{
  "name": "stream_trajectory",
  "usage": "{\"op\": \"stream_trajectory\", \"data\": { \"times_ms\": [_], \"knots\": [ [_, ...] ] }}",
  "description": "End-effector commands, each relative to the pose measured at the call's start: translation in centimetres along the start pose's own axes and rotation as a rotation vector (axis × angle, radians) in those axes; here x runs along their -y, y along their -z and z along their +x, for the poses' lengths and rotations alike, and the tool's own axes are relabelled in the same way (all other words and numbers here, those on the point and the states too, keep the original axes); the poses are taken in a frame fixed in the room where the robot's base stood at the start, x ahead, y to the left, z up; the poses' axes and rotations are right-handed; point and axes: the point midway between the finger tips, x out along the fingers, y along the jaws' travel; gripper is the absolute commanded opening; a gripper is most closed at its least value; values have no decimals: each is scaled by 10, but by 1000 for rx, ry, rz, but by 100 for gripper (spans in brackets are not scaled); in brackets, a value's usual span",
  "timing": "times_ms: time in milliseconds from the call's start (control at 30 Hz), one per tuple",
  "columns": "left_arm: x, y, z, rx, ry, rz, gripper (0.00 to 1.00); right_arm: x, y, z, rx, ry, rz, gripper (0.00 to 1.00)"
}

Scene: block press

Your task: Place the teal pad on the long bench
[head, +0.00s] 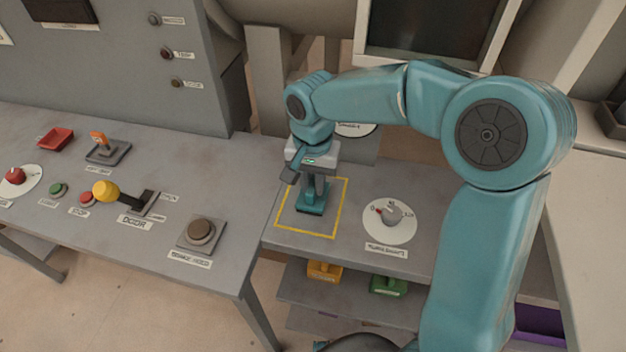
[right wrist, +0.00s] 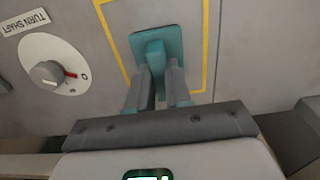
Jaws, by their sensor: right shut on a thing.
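The teal pad (head: 311,204) has a flat square base and an upright grip. It is inside the yellow outlined square on the long bench (head: 360,187). My right gripper (head: 316,187) is above it with fingers shut on its grip. In the right wrist view the pad (right wrist: 153,48) is between the fingers of my right gripper (right wrist: 157,80), its base at or very near the bench surface within the yellow lines. I cannot tell whether its base touches. My left gripper is not in view.
A white dial with a grey knob (head: 391,215) sits right of the yellow square. Orange (head: 324,271) and green (head: 388,285) pads sit on the shelf below. The left bench holds a yellow-knobbed lever (head: 107,191), buttons, a red tray (head: 55,139) and a round brown button (head: 201,231).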

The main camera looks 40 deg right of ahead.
Motion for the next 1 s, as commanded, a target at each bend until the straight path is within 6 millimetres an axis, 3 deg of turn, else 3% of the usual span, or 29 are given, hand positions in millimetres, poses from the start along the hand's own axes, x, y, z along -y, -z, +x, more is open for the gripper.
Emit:
{"op": "stream_trajectory", "data": {
  "times_ms": [133, 167, 200, 233, 500, 633, 1000],
  "knots": [
    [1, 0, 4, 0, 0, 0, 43, 0, 0, 4, 0, 0, 0, 0],
    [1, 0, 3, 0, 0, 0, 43, 0, 0, 4, 0, 0, 0, 25],
    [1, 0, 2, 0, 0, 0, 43, 0, 0, 3, 0, 0, 0, 38],
    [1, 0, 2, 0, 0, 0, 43, 0, 0, 3, 0, 0, 0, 44],
    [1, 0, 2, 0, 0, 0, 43, 0, 0, 2, 0, 0, 0, 44],
    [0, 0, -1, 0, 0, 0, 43, 0, 0, -8, -1, 1, 0, 44],
    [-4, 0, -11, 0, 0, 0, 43, 1, 0, -90, -2, 3, -1, 44]
  ]
}}
